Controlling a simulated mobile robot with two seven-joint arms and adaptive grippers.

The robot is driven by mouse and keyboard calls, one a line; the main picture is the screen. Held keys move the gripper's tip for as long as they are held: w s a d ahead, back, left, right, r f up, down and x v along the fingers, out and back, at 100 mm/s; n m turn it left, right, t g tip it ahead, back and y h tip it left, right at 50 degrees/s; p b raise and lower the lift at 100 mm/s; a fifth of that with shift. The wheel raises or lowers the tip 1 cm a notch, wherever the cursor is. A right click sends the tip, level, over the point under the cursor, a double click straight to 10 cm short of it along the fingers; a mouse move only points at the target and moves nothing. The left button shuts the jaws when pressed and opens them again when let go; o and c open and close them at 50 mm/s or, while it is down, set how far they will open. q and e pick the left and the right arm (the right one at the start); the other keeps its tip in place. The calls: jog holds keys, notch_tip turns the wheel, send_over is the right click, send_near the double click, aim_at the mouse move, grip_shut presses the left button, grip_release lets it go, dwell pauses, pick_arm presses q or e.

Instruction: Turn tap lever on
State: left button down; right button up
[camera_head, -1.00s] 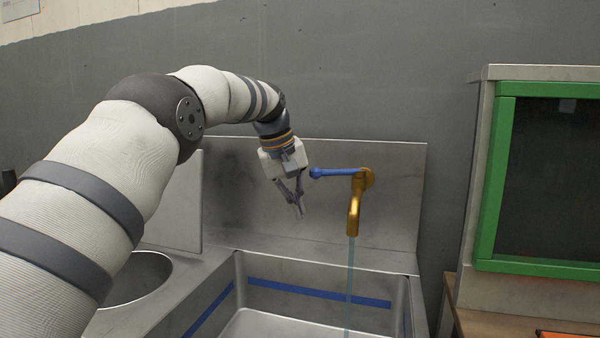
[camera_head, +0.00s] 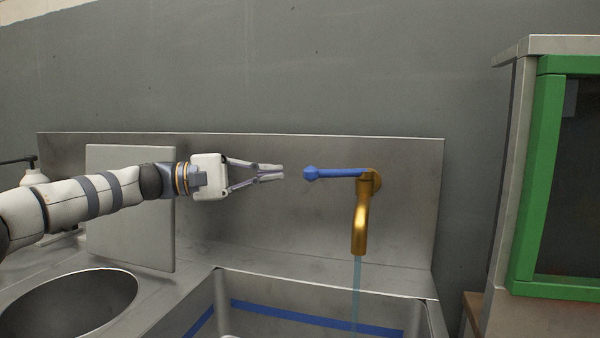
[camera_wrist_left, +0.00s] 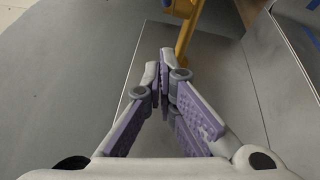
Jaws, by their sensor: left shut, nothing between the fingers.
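The brass tap (camera_head: 361,225) is fixed to the steel back panel above the sink. Its blue lever (camera_head: 335,173) points left, about level, and ends in a round knob. A stream of water (camera_head: 356,285) runs down from the spout. My left gripper (camera_head: 281,172) is shut and empty. It points right, with its fingertips a short gap to the left of the lever knob and at about the same height. In the left wrist view the closed fingers (camera_wrist_left: 166,62) show, with the brass tap (camera_wrist_left: 187,35) beyond them. My right gripper is not in view.
The sink basin (camera_head: 300,283) with a blue stripe lies below the tap. A round basin (camera_head: 68,300) is at the lower left, with an upright panel (camera_head: 130,225) behind. A green-framed cabinet (camera_head: 535,180) stands at the right. The space between gripper and lever is clear.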

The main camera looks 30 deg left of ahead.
aim_at(305, 171)
pick_arm(q)
jog(key=d+p, duration=0.1)
jog(key=d, duration=0.5)
jog(key=shift+w+d+r, duration=0.25)
jog(key=shift+r, duration=0.2)
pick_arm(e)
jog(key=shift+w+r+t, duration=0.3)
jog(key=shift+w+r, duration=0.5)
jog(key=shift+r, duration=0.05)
pick_arm(q)
jog(key=shift+s+d+r, duration=0.1)
jog(key=shift+s+d, duration=0.15)
jog(key=shift+d, duration=0.3)
jog(key=shift+s, duration=0.3)
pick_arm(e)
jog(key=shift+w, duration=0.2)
pick_arm(q)
jog(key=shift+w, duration=0.1)
